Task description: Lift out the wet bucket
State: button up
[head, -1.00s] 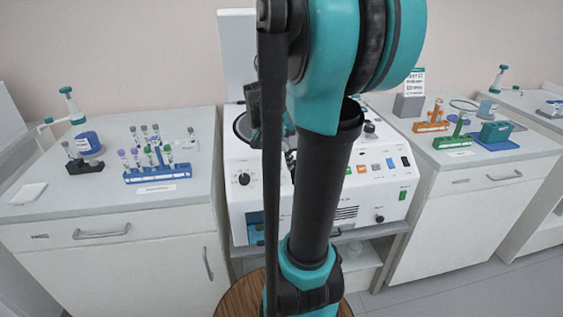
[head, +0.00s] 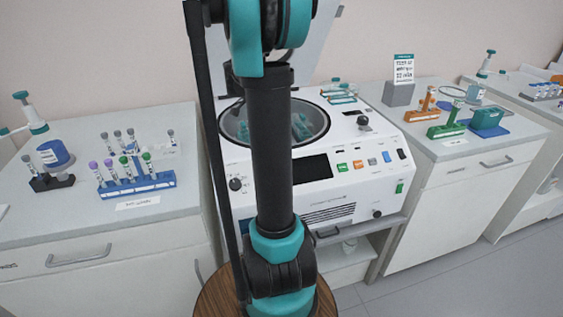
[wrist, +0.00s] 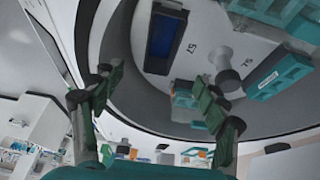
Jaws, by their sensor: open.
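The white centrifuge (head: 330,207) stands in the middle with its lid up, and its round bowl (head: 229,127) is open. Teal buckets (head: 302,126) show inside the bowl, partly behind my arm. In the wrist view, a teal bucket (wrist: 280,77) sits at the right of the grey rotor, another teal piece (wrist: 184,96) sits near the right finger, and a dark blue rectangular part (wrist: 166,38) is at the top. I cannot tell which bucket is wet. My gripper (wrist: 158,95) is open and empty, fingers apart over the bowl. It is hidden behind the arm in the head view.
Orange (head: 422,115) and green (head: 446,131) racks, a teal box (head: 487,117) and a sign (head: 403,70) stand on the right bench. The raised lid (head: 318,45) rises behind the bowl.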

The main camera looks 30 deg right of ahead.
jog(key=x, duration=1.1)
jog(key=shift+w, duration=0.15)
jog(key=shift+f, duration=0.2)
dwell(0.4)
jog(key=c, duration=1.2)
notch_tip(320, 180, up, 21)
jog(key=shift+f, duration=0.2)
jog(key=shift+r, duration=2.45)
